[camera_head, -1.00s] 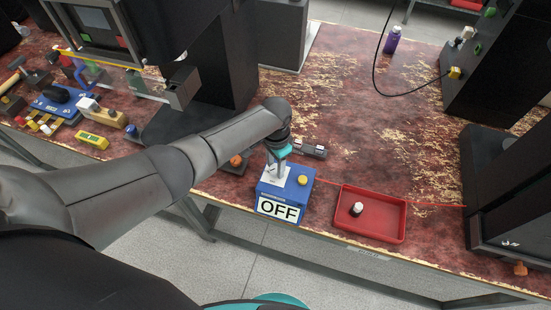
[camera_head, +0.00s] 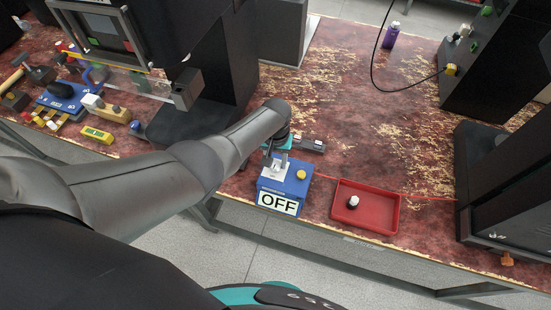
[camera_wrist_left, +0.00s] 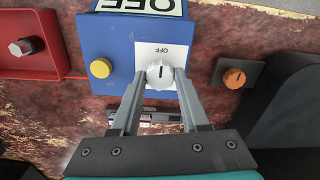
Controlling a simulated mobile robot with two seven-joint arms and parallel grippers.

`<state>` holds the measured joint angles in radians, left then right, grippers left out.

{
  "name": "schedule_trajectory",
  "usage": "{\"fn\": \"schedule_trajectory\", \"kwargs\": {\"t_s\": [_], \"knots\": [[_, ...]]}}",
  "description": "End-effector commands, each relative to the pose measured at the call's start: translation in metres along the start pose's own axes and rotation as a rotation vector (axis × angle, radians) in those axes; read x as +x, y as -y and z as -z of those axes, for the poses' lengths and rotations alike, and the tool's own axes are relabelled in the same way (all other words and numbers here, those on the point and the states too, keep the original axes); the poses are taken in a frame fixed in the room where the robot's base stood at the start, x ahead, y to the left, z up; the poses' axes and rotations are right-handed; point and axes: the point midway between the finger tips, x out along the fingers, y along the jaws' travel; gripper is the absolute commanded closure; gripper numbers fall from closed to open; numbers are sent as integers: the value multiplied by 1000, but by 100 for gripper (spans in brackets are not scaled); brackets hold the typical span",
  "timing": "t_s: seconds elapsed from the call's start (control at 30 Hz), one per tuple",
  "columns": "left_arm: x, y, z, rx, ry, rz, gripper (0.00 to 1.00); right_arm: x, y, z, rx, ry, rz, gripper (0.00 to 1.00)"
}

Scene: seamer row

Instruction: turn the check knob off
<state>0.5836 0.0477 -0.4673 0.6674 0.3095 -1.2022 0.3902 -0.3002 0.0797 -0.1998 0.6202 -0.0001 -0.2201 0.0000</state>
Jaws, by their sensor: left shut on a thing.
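The check knob (camera_wrist_left: 159,74) is a white round knob with a dark pointer line on a white plate marked OFF. In the left wrist view the pointer line runs roughly toward the small OFF mark (camera_wrist_left: 161,50), which appears upside down. My left gripper (camera_head: 274,165) is down at the plate. In the left wrist view its two fingers (camera_wrist_left: 160,78) are shut on the knob, one on each side. My right gripper is not in view.
A yellow button (camera_head: 301,174) sits beside the knob on the same box. An orange knob (camera_wrist_left: 234,78) stands close to the box. Dark machines flank the table (camera_head: 400,125).

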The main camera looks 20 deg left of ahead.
Motion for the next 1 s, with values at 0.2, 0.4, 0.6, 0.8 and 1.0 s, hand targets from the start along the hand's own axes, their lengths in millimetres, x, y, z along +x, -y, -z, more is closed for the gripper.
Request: {"fn": "schedule_trajectory", "kwargs": {"t_s": [0.2,0.4,0.6,0.8,1.0], "knots": [[0,0,0,-43,-1,-1,100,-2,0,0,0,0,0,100],[0,0,1,-51,-2,-1,100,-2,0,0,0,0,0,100],[0,0,1,-51,-2,-1,100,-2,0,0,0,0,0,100],[0,0,1,-50,-2,-1,37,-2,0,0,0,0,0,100],[0,0,1,-49,-2,-1,26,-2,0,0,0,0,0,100]]}}
